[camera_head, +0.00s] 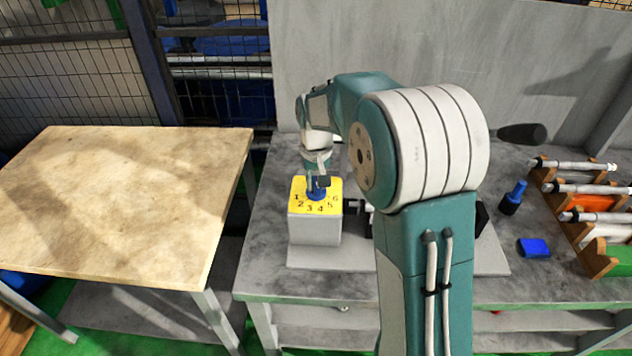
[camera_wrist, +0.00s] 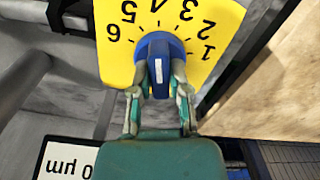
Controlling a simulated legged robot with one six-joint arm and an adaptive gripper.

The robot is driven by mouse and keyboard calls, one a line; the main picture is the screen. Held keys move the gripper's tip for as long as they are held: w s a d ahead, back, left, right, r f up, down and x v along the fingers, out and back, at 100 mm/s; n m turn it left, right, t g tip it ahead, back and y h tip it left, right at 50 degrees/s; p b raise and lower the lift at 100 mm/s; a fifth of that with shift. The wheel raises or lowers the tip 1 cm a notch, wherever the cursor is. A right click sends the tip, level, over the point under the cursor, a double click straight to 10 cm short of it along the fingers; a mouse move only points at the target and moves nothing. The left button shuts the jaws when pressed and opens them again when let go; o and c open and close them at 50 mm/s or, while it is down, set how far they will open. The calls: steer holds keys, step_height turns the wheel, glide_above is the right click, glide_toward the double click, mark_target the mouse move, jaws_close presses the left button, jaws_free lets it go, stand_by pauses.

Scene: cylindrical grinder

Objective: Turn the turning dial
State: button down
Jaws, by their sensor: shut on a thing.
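The turning dial is a blue knob with a white pointer line, set on a yellow face numbered 1 to 6. In the head view the dial (camera_head: 317,194) sits on top of a grey-white box (camera_head: 314,230) on the workbench. In the wrist view the dial (camera_wrist: 154,50) is at the upper middle, on the yellow face (camera_wrist: 120,70). My gripper (camera_wrist: 160,80) is shut on the dial, with a finger on each side of the knob. It also shows in the head view (camera_head: 318,180), reaching down onto the dial. The fingers cover part of the knob's sides.
A wooden-topped table (camera_head: 120,200) stands left of the grey workbench (camera_head: 265,265), with a gap between. At right are a rack (camera_head: 575,220) of metal shafts, a blue-topped bottle (camera_head: 512,198) and a blue block (camera_head: 534,248). A grey panel (camera_head: 560,60) rises behind.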

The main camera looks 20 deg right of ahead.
mark_target(315, 181)
steer(key=shift+f+n, duration=0.1)
steer(key=shift+n, duration=2.7)
steer(key=c, duration=0.6)
jaws_free()
steer(key=shift+a, duration=0.1)
step_height(315, 181, up, 12)
